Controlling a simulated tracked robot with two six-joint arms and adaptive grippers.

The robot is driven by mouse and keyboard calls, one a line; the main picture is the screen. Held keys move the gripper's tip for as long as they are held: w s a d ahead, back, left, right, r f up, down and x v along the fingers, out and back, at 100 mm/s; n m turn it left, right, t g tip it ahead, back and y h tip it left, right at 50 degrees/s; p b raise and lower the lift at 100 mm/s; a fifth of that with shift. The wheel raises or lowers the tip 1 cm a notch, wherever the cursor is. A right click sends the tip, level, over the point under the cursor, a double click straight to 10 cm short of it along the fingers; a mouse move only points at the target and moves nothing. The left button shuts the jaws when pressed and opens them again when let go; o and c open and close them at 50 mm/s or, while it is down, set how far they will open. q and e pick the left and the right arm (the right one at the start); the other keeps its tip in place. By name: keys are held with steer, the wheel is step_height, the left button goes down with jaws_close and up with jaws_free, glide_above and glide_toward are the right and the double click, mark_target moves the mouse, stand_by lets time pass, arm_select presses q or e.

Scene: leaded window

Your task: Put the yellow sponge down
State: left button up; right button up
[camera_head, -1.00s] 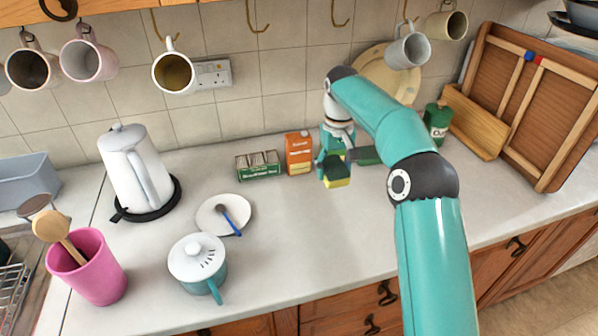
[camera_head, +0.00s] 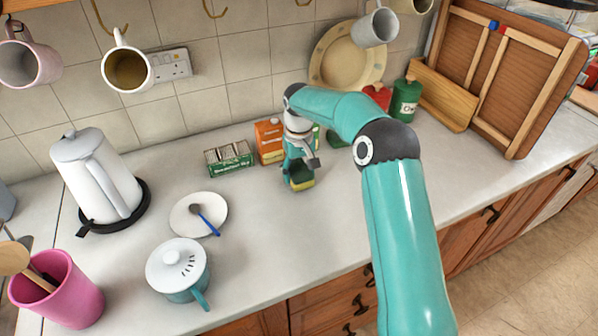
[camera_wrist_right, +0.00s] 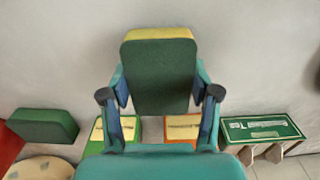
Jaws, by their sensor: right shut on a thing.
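The yellow sponge (camera_head: 303,185) has a dark green scouring side. My right gripper (camera_head: 298,172) is shut on it and points down at the counter, in front and to the right of the orange box. In the right wrist view the sponge (camera_wrist_right: 158,75) sits between the two fingers, green face towards the camera, with a yellow strip at its far edge. The sponge is low over the counter; I cannot tell if it touches. My left gripper is not in view.
The orange box (camera_head: 269,141) and a green tea box (camera_head: 228,159) stand behind. A green canister (camera_head: 405,100) is at the back right. A white plate with a spoon (camera_head: 198,214), a teal lidded pot (camera_head: 178,268) and a white kettle (camera_head: 97,176) are left. The counter's front middle is clear.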

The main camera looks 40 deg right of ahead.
steer(key=shift+f, duration=0.35)
steer(key=shift+f, duration=0.15)
steer(key=o, duration=0.7)
